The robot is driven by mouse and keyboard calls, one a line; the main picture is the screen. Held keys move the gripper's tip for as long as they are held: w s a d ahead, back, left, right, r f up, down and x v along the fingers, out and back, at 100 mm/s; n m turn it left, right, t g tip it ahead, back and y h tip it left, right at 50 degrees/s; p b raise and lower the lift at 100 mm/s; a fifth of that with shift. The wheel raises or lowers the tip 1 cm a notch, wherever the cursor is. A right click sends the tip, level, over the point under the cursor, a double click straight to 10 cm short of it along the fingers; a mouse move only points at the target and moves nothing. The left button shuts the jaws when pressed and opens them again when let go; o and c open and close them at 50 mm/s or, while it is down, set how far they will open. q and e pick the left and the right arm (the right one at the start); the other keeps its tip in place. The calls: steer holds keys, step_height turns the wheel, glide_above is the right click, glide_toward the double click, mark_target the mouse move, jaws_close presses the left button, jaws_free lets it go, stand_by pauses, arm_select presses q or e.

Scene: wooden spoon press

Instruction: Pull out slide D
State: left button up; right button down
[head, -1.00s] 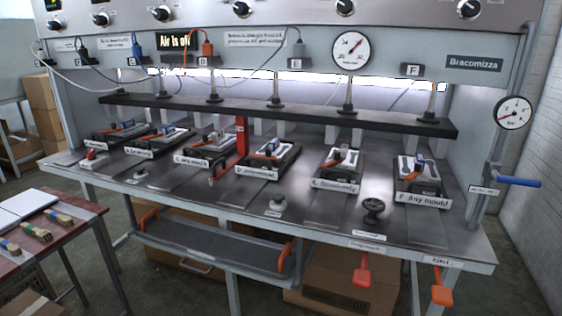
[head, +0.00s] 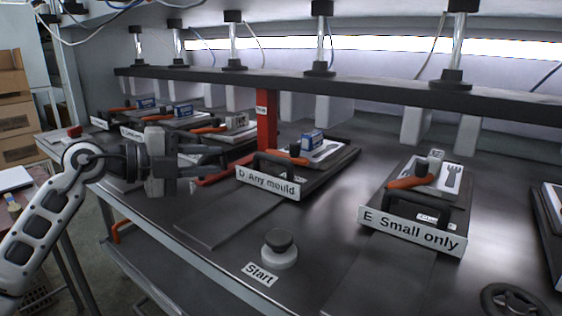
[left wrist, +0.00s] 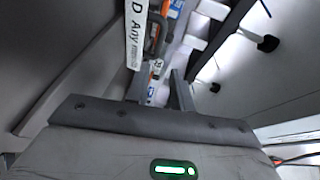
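Slide D is a dark plate with a white "D Any mould" label (head: 268,184) at its front and a black loop handle (head: 277,165) just behind the label. An orange lever and a blue and white block (head: 312,143) sit on slide D (head: 338,163), which lies pushed back under the black bar. My left gripper (head: 224,164) is open and empty, to the left of the handle and apart from it. In the left wrist view its two fingers stand apart, with the label (left wrist: 134,35) and handle (left wrist: 156,30) beyond them. My right gripper is not in view.
A red post (head: 266,120) stands behind slide D's left side. Slide E (head: 412,230) is to the right, with its own handle and orange lever. A Start knob (head: 280,247) stands in front of D.

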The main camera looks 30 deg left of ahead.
mark_target(269, 159)
arm_select(q)
steer(key=x, duration=1.4)
steer(key=shift+d+p, duration=0.1)
steer(key=shift+p, duration=0.25)
jaws_close()
